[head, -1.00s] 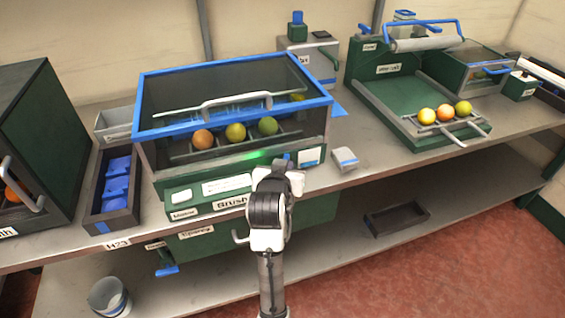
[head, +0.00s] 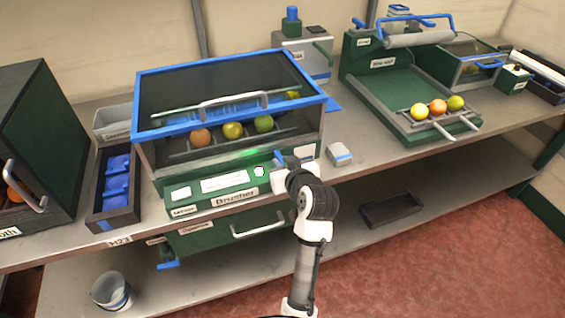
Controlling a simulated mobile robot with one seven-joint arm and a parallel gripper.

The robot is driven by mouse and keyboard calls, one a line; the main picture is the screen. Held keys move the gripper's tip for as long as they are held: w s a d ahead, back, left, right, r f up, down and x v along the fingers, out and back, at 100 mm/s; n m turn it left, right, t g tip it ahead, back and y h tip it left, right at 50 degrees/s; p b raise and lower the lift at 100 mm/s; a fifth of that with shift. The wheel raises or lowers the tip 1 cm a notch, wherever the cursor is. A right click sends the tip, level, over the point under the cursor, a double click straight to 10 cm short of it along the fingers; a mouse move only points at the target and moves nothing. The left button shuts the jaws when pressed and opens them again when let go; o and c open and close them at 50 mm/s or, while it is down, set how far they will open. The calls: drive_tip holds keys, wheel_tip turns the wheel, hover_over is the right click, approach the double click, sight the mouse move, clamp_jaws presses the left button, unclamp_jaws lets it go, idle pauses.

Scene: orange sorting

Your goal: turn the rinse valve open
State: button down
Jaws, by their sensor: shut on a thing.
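The brusher (head: 235,198) is a green machine with a blue-framed clear lid, standing on the bench in the head view. A small blue lever (head: 279,157) sticks up at the right of its front panel; I take it for the rinse valve, though no readable label confirms this. My gripper (head: 281,168) is at this lever, shut on it as far as I can see. The white gripper body hides the lever's lower part and the fingertips. The lever looks upright with a slight tilt.
A lit round button (head: 260,171) sits just left of my gripper. Several fruits (head: 232,130) lie under the lid. A drawer with a pale handle (head: 258,226) is below the panel.

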drive_tip(key=c, duration=1.4)
unclamp_jaws()
drive_tip(key=shift+s+d+r, duration=0.2)
drive_tip(key=shift+s+d, duration=0.05)
drive_tip(key=shift+s, duration=0.25)
drive_tip(key=p+v, duration=0.7)
drive_tip(key=v, duration=0.5)
drive_tip(key=shift+s+r, duration=0.2)
drive_tip(key=shift+s, duration=0.1)
